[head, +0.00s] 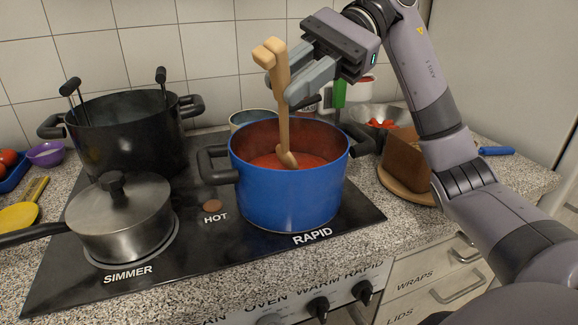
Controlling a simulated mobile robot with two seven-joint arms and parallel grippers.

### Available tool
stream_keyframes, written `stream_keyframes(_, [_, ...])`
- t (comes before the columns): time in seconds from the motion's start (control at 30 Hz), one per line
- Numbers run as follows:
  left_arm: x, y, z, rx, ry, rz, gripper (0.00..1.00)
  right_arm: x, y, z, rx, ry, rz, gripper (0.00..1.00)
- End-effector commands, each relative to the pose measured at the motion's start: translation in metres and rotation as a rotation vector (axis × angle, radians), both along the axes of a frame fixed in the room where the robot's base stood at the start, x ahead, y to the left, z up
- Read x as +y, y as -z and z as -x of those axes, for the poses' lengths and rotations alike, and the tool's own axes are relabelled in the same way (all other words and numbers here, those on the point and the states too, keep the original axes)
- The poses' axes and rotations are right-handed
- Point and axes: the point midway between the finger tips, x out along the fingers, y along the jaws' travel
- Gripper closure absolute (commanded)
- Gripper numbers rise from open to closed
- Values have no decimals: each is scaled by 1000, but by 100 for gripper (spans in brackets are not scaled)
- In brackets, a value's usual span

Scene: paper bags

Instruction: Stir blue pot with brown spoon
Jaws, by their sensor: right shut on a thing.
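The blue pot (285,202) stands on the stove at the spot marked RAPID, with red sauce (268,161) inside. My right gripper (283,82) is shut on the spoon's upper handle, above the pot. The part of the spoon's bowl under the sauce is hidden. My left gripper is not in view.
A lidded grey saucepan (120,222) sits at SIMMER, its handle pointing left. A large black pot (125,135) stands at the back left. A brown block on a round board (405,165) is right of the stove.

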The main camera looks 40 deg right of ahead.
Motion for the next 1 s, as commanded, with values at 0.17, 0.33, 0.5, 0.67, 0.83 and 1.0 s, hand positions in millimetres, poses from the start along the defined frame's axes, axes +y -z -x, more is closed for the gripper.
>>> stream_keyframes(0.17, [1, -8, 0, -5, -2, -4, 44, 6, -14, 6, -1, -1, 2, 100])
stream_keyframes(0.33, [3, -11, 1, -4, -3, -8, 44, 11, -25, 12, -1, 0, 1, 100])
stream_keyframes(0.5, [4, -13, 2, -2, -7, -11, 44, 16, -37, 18, -1, -1, 1, 100])
stream_keyframes(0.67, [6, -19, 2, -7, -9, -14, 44, 21, -47, 23, 0, 0, 1, 100])
stream_keyframes(0.83, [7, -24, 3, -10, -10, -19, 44, 27, -58, 28, 0, 0, 1, 100])
stream_keyframes(1.0, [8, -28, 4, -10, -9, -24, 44, 32, -70, 34, -1, 0, 1, 100])
